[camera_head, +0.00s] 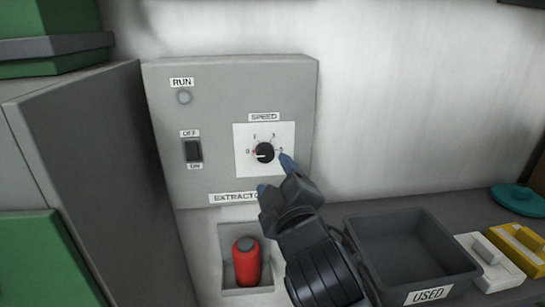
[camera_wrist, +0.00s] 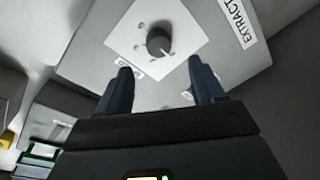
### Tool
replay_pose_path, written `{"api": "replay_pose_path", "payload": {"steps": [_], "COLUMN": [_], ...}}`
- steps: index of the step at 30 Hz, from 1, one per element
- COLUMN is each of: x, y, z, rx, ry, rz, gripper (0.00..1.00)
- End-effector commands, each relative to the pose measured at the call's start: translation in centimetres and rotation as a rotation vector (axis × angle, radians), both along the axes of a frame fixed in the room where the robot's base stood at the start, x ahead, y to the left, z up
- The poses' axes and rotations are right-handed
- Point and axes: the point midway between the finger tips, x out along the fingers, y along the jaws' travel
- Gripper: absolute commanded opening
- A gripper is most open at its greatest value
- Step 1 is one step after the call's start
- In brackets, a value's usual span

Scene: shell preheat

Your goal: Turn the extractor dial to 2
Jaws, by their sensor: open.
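The extractor dial (camera_head: 265,152) is a round black knob on a white plate marked SPEED, on the grey extractor box (camera_head: 220,135). Its pale pointer line faces left, toward the 0 mark. The other numbers run over the top to the right and are too small to read surely. My gripper (camera_head: 275,174) is open and empty, below and right of the dial. In the wrist view the dial (camera_wrist: 158,42) stands just beyond and between the two blue fingertips (camera_wrist: 160,72), apart from both.
A switch (camera_head: 193,151) marked OFF and ON and a grey RUN lamp (camera_head: 184,98) are left of the dial. A red cylinder (camera_head: 246,262) sits in a recess below. A dark USED bin (camera_head: 410,245) stands at the lower right. A grey panel (camera_head: 85,160) stands at the left.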

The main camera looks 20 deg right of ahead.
Motion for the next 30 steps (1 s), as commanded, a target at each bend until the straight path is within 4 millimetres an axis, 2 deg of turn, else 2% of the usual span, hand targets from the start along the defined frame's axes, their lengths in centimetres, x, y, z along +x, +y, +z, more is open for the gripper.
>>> {"api": "replay_pose_path", "payload": {"steps": [5, 12, 18, 30], "x": [1.4, 5.0, 7.2, 7.8], "y": [-0.2, -0.9, -1.4, -1.5], "z": [0.4, 0.5, 0.4, 0.3], "rx": [-0.004, -0.003, -0.002, -0.003], "ry": [-0.001, 0.0, -0.002, -0.001], "rz": [-0.005, -0.004, -0.003, -0.003], "gripper": [0.68, 0.68, 0.68, 0.66]}}
